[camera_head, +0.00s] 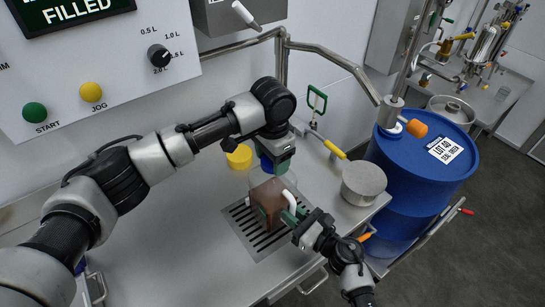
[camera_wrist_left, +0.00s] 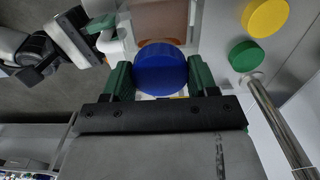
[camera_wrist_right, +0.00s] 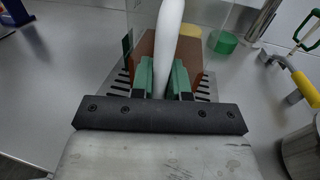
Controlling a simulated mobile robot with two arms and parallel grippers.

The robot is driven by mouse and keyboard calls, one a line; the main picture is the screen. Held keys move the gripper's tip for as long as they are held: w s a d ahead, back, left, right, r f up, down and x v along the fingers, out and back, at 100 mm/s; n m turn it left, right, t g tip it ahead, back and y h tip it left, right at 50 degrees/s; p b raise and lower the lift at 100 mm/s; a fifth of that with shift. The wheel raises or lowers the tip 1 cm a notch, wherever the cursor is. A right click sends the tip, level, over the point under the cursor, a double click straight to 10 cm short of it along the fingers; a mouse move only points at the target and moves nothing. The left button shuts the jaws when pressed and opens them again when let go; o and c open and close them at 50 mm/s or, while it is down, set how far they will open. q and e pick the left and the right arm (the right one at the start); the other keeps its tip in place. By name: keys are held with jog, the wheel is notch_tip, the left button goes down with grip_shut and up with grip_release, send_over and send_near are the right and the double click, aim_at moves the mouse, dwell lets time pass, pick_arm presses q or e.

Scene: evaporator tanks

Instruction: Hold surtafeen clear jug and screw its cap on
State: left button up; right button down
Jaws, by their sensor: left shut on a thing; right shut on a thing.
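The clear jug (camera_head: 268,200) with brown contents stands on the slotted drain grate (camera_head: 238,213). My right gripper (camera_head: 294,214) is shut on its white handle (camera_wrist_right: 170,30). My left gripper (camera_head: 276,158) is above the jug, pointing down. Its green fingers (camera_wrist_left: 160,78) are shut on the blue cap (camera_wrist_left: 160,70), at the jug's top. The jug body (camera_wrist_left: 160,20) shows brown beyond the cap. The left gripper largely hides the cap in the head view. I cannot tell whether the cap's thread is engaged on the neck.
A yellow cap (camera_head: 239,157) and a green cap (camera_wrist_left: 246,56) lie behind the jug. A steel pot (camera_head: 363,183) and a yellow-handled tool (camera_head: 335,149) are to the right. A blue drum (camera_head: 415,175) stands beyond the bench edge. The bench front-left is clear.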

pick_arm(q)
jog(key=m, duration=0.7)
jog(key=shift+m, duration=0.4)
jog(key=m, duration=0.3)
jog(key=shift+m, duration=0.4)
jog(key=m, duration=0.4)
jog(key=shift+m, duration=0.3)
jog(key=o, duration=1)
jog(key=shift+r, duration=2.25)
jog(key=shift+c, duration=0.3)
